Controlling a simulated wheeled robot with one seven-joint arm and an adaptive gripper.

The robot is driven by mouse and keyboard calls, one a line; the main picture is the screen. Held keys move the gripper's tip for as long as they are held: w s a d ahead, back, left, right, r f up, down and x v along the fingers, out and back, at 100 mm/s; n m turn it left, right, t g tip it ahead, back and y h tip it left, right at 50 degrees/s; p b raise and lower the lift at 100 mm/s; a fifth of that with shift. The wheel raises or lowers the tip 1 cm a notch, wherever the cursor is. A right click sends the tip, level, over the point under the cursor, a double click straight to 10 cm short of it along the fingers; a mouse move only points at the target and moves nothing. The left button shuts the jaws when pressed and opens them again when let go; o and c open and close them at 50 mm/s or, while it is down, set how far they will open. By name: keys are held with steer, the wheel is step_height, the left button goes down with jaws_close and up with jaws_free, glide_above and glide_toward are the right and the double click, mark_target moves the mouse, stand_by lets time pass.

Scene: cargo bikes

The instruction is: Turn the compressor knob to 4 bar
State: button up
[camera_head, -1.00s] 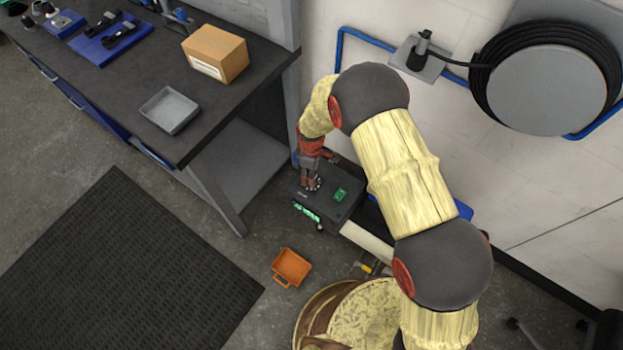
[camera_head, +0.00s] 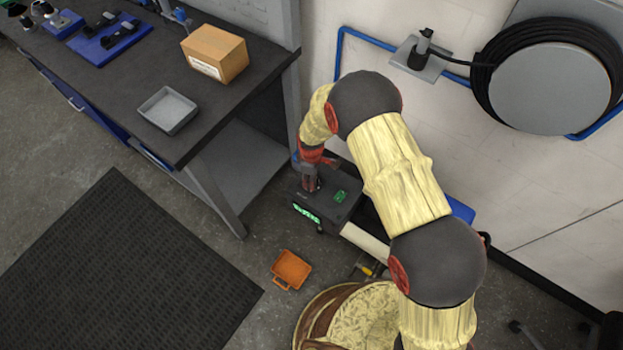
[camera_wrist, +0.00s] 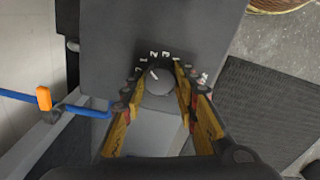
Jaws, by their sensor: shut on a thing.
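The dark compressor (camera_head: 338,213) stands on the floor by the wall, with green lit displays. Its round dark knob (camera_wrist: 159,84) shows in the wrist view, with a white pointer line slanting to the upper left. White numbers (camera_wrist: 153,55) are printed in an arc beyond the knob; some are hidden by the fingers, and the exact reading is hard to tell. My gripper (camera_wrist: 158,82) has one finger on each side of the knob and is shut on it. In the head view my gripper (camera_head: 311,184) points down onto the compressor top and hides the knob.
A workbench (camera_head: 110,75) with a grey tray (camera_head: 168,110) and a cardboard box (camera_head: 215,53) is at the left. An orange bin (camera_head: 291,269) lies on the floor near the compressor. A blue hose (camera_wrist: 85,109) with an orange piece runs beside it.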

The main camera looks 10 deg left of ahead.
steer(key=c, duration=0.5)
steer(key=shift+o, duration=0.2)
steer(key=shift+m, duration=0.4)
steer(key=m+p, duration=0.1)
steer(key=m, duration=0.1)
steer(key=shift+m, duration=0.4)
steer(key=m+p, duration=0.1)
steer(key=m, duration=0.2)
steer(key=shift+m, duration=0.3)
steer(key=m+p, duration=0.1)
steer(key=m, duration=0.3)
steer(key=shift+m, duration=0.3)
steer(key=shift+w+m, duration=0.1)
steer(key=shift+m, duration=2)
